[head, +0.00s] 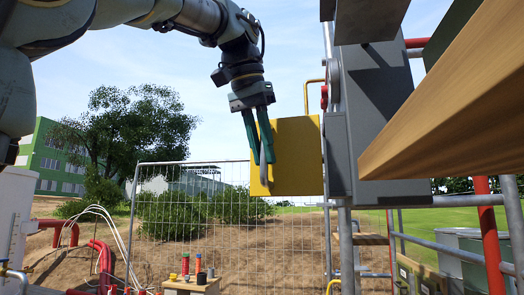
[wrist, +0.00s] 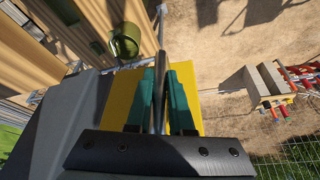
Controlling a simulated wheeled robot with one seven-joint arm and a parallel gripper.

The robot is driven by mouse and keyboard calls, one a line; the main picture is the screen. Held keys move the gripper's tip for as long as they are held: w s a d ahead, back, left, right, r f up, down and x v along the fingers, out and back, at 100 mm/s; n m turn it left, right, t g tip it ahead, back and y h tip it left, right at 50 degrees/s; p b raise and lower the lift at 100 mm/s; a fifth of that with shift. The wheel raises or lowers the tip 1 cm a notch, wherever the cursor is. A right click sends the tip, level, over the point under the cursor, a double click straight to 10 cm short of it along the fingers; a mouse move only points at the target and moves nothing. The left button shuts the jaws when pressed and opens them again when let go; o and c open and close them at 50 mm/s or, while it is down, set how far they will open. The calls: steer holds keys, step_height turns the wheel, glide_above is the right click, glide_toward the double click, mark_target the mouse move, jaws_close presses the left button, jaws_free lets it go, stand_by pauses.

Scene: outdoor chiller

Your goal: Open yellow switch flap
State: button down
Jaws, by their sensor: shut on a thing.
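The yellow switch flap (head: 300,145) is a square panel in the middle of the head view, standing out to the left of a grey box (head: 338,155). My gripper (head: 263,160) reaches down from above, its green fingers in front of the flap near its left edge. They are shut on the flap's grey handle, a thin upright bar (head: 264,183) whose lower end shows below the fingertips. In the wrist view the bar (wrist: 160,60) runs between the fingers (wrist: 160,95), with the yellow flap (wrist: 188,85) behind them. The switch itself is not visible.
A large grey cabinet (head: 377,110) and a wooden beam (head: 455,95) are close on the right. A wire fence (head: 190,230) stands behind the flap. Open air lies left of the flap.

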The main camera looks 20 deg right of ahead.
steer(key=shift+s+d, duration=0.15)
steer(key=c, duration=1.1)
jaws_free()
steer(key=shift+d, duration=0.1)
steer(key=o, duration=0.3)
steer(key=p+v, duration=0.1)
steer(key=v, duration=0.9)
steer(key=shift+a+r, duration=0.25)
steer(key=shift+r, duration=0.1)
steer(key=shift+s, duration=0.15)
